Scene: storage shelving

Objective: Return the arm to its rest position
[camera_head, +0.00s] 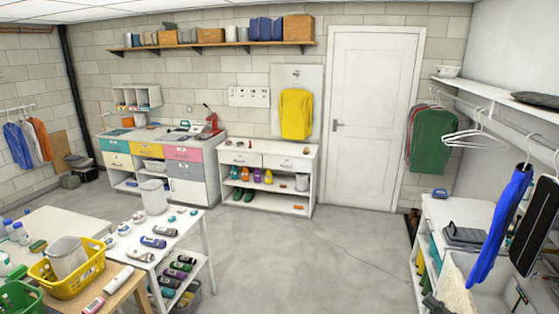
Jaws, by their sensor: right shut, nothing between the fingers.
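My right gripper (434,302) shows only as a small dark shape at the bottom edge, right of centre. It is shut, with nothing held. It is low in front of the white bench (440,212) on the right, and most of my right arm is out of the picture. My left gripper and left arm do not show.
A shelf table (205,250) with bottles and a yellow basket (95,270) stand at the left. Blue and black garments (500,225) hang at the right. The grey floor (310,265) in the middle is clear up to the white door (370,120).

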